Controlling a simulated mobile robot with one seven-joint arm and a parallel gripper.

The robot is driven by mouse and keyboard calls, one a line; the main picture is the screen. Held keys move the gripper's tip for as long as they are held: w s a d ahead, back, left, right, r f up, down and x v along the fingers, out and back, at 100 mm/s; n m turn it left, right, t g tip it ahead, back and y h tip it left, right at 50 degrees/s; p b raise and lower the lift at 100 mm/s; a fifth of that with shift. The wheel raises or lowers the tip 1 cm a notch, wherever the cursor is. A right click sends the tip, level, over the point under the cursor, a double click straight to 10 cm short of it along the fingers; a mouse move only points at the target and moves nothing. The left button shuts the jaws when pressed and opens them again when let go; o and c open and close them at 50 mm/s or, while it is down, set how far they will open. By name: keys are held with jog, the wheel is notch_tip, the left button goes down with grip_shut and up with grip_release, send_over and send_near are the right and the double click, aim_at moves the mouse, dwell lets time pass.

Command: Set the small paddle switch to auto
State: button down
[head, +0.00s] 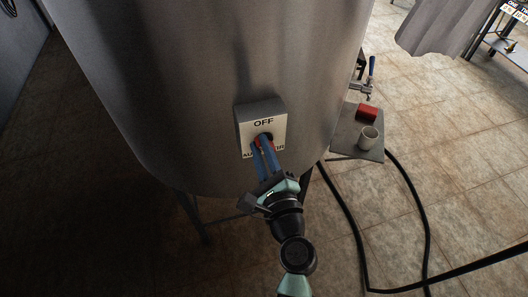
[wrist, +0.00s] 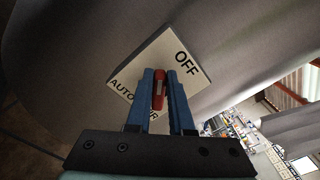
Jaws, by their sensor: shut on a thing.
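The switch box (head: 247,132) is a light plate on the front of the steel tank, with OFF at the top, AUTO at lower left and a partly covered word ending in IR at lower right. It also shows turned in the wrist view (wrist: 150,57). The small red paddle (wrist: 158,90) stands out from the middle of the plate. My gripper (wrist: 161,74) has its two blue fingers shut on the paddle, one on each side. In the head view my gripper (head: 262,141) reaches up from below and hides most of the paddle. I cannot tell which label the paddle points at.
The steel tank (head: 190,75) fills the upper left. A tap with a blue handle (head: 371,66) sticks out on its right. A grey stand (head: 345,143) holds a red block (head: 367,113) and a pale cup (head: 369,137). Black hoses (head: 352,225) cross the tiled floor at right.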

jog(key=shift+s+a+f+n+b, duration=0.15)
jog(key=shift+f+n+b, duration=0.2)
jog(key=shift+n+b, duration=1.05)
jog(key=shift+w+a+f+n+b, duration=0.1)
jog(key=shift+f+n+b, duration=0.2)
jog(key=shift+n+b, duration=1.05)
jog(key=shift+s+a+f+n+b, duration=0.15)
jog(key=shift+f+n+b, duration=0.2)
jog(key=shift+n+b, duration=1)
jog(key=shift+n+p, duration=0.45)
jog(key=shift+n, duration=0.15)
jog(key=c, duration=0.8)
grip_release()
jog(key=shift+d, duration=0.1)
jog(key=b+v, duration=0.2)
jog(key=v, duration=1)
jog(key=shift+s+b, duration=0.4)
jog(key=shift+d, duration=0.1)
